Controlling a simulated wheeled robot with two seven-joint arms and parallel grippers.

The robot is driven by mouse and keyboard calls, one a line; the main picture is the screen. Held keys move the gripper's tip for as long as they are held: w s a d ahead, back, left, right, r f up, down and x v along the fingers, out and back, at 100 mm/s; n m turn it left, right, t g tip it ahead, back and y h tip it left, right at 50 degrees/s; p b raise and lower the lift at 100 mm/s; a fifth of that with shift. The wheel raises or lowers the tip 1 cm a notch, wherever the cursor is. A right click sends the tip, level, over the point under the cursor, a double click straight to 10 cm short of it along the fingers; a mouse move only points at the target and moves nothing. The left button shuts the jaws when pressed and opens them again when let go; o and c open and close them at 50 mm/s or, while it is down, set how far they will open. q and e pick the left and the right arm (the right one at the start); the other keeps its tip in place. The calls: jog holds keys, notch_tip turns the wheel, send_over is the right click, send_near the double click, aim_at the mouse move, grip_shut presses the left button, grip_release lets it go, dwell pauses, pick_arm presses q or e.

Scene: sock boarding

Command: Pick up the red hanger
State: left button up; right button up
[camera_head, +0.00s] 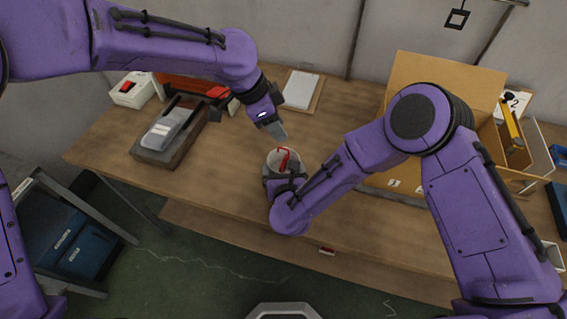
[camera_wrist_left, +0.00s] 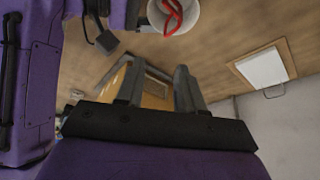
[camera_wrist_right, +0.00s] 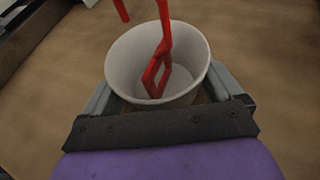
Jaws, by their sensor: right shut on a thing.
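The red hanger (camera_head: 284,160), a thin bent red piece, stands tilted inside a white cup (camera_head: 270,160). In the right wrist view the hanger (camera_wrist_right: 160,60) has its lower loop inside the cup (camera_wrist_right: 118,62) and its upper part above the rim, cut off by the frame. My right gripper (camera_head: 284,181) is shut on the cup, with a finger on each side. My left gripper (camera_head: 279,133) is above and slightly left of the cup, apart from the hanger. In the left wrist view its two fingers (camera_wrist_left: 158,88) are apart with nothing between them.
An open cardboard box (camera_head: 432,76) stands to the right on the wooden table (camera_head: 235,190). A clipboard (camera_head: 301,90) lies at the back. A grey device on a dark base (camera_head: 170,132) and a white box with a red top (camera_head: 130,90) are at the left. My right arm crosses the table's right side.

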aim_at(287, 150)
pick_arm(q)
jog(key=x, duration=0.3)
jog(key=a+x, duration=0.1)
jog(key=x, duration=0.7)
jog(key=shift+w+a+f, duration=0.15)
jog(key=shift+w+f, duration=0.15)
jog(key=shift+f, duration=0.2)
grip_shut()
